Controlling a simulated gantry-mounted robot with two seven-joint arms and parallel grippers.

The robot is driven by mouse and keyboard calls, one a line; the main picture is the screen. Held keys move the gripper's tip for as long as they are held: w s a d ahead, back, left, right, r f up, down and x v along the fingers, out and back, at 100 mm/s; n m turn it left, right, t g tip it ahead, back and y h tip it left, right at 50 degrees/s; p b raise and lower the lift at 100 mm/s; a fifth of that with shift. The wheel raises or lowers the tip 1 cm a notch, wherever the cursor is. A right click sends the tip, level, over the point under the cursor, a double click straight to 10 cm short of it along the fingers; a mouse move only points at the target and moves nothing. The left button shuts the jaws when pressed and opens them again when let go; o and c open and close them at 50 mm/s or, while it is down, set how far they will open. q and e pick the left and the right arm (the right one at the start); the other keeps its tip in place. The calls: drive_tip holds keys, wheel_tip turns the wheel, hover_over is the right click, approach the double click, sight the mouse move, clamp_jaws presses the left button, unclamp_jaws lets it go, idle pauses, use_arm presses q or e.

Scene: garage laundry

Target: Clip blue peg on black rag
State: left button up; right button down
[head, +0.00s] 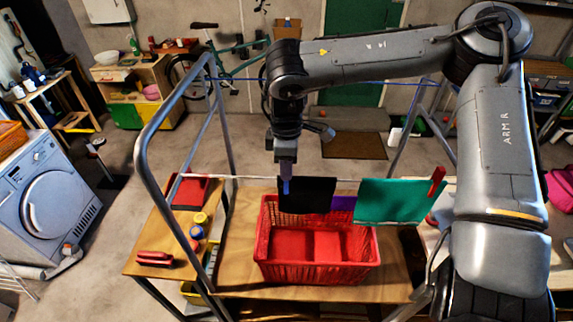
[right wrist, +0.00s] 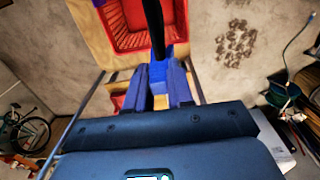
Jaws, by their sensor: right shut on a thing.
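The black rag (head: 308,196) hangs from the line, above the red basket. My right gripper (head: 286,174) points down at the rag's left top corner and is shut on the blue peg (head: 286,187). The peg is upright and overlaps the rag's left edge. In the right wrist view the blue peg (right wrist: 159,76) sits between the fingers of my gripper (right wrist: 160,88), and the black rag (right wrist: 154,25) shows edge-on, running up from the peg. I cannot tell whether the peg's jaws grip the cloth. My left gripper is out of view.
A green cloth (head: 392,201) with a red peg (head: 437,182) hangs right of the black rag; a purple cloth (head: 343,206) shows between them. The red basket (head: 318,273) stands below on the wooden table (head: 235,265). A metal frame (head: 147,150) surrounds the line.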

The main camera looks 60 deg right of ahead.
drive_tip(key=c, duration=0.9)
unclamp_jaws()
drive_tip(key=shift+f, duration=0.1)
